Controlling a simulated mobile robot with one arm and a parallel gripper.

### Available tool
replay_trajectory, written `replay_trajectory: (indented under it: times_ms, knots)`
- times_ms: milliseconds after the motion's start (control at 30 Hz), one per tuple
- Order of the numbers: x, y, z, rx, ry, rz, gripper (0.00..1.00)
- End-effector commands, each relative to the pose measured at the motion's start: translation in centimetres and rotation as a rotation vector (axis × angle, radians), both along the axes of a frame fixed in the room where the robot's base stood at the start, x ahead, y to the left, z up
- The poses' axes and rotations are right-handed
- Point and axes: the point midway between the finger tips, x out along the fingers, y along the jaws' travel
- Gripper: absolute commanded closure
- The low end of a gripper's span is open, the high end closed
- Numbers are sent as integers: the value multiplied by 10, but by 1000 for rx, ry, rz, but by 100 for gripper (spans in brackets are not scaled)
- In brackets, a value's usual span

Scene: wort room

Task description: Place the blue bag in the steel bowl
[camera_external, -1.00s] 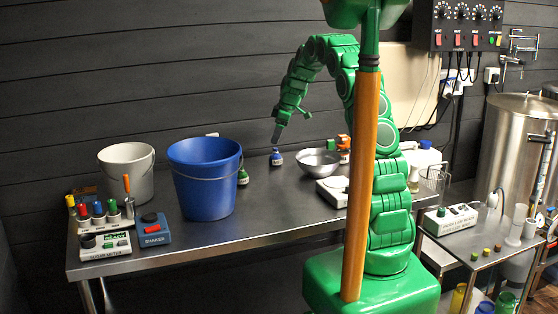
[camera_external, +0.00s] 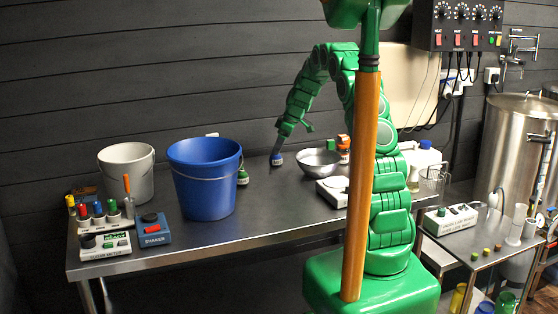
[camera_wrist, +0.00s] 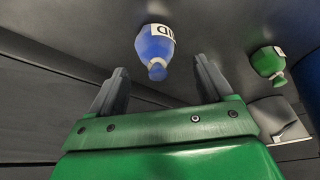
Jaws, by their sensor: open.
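The small blue bag (camera_wrist: 155,45) with a white label stands on the steel table. It shows between and just beyond the two fingers of my gripper (camera_wrist: 160,85) in the wrist view. My gripper is open, with a finger on either side of the bag's line. In the external view, my gripper (camera_external: 277,153) is low over the blue bag (camera_external: 276,160) and partly hides it. Whether the fingers touch the bag cannot be told.
A similar green bag (camera_external: 243,177) stands to the left of the blue one, also in the wrist view (camera_wrist: 268,62). A blue bucket (camera_external: 205,180) is left of it. The table front (camera_external: 270,210) is clear.

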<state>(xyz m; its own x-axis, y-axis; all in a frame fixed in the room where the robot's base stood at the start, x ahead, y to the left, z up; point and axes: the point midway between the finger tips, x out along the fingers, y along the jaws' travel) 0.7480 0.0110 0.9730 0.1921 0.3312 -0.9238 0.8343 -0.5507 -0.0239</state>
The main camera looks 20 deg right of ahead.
Motion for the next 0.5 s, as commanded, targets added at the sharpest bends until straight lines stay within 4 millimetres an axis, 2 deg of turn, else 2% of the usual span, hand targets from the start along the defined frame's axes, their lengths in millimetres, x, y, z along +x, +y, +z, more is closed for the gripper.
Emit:
replay_trajectory:
  times_ms: [267, 500]
  knots:
    - [4, 4, -17, -1, -1, -2, 20]
    - [11, 10, -46, 1, 4, -2, 20]
